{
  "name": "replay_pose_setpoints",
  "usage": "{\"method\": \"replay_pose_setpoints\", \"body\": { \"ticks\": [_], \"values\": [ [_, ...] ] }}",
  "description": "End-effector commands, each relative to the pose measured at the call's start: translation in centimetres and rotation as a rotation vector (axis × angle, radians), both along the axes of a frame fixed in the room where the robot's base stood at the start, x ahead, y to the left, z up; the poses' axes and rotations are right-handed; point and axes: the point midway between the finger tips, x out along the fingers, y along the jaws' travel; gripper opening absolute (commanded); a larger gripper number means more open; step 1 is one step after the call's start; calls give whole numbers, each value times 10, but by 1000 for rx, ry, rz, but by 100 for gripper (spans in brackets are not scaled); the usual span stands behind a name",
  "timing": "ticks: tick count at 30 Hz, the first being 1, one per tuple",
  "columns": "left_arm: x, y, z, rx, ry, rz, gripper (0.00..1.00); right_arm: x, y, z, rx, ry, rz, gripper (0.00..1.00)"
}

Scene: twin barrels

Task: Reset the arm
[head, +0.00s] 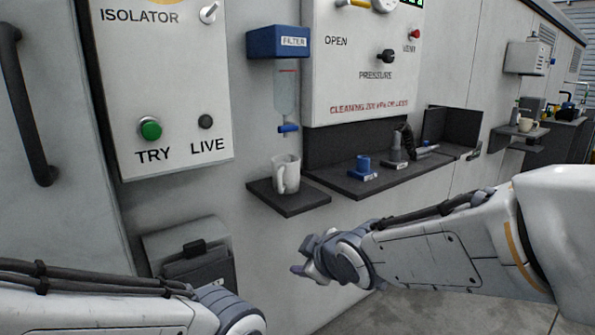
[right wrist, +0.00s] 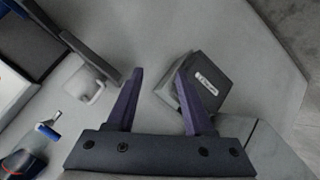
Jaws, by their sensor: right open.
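My right gripper (head: 312,262) is in front of the wall in the head view, below the small shelf with the mug. In the right wrist view its two purple fingers (right wrist: 158,100) stand apart with nothing between them. My left arm (head: 110,308) comes in at the lower left of the head view. Its wrist end is at the bottom edge and its fingers are out of the frame.
A white mug (head: 285,173) stands on a small dark shelf (head: 300,206). A grey box (head: 192,258) is on the wall below the isolator panel (head: 160,80). A long dark shelf (head: 385,178) holds blue and grey fittings. The blue filter unit (head: 277,42) hangs above the mug.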

Motion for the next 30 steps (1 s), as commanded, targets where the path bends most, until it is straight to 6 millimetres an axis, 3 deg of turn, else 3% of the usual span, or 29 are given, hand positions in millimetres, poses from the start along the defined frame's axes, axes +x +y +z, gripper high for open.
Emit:
{"method": "replay_pose_setpoints", "body": {
  "ticks": [1,6,15,16,23,30],
  "values": [
    [0,0,0,0,0,0,0,-33,2,-21,17,135,-44,52],
    [0,0,0,0,0,0,0,-131,-6,-70,27,515,-210,52],
    [0,0,0,0,0,0,0,-269,-32,-101,-63,957,-427,52],
    [0,0,18,1,1,0,0,-264,-31,-82,-57,947,-427,52],
    [0,0,73,-1,-1,0,0,-261,-31,-28,-56,940,-425,52],
    [0,0,151,0,0,0,0,-260,-31,51,-55,939,-424,52]
  ]
}}
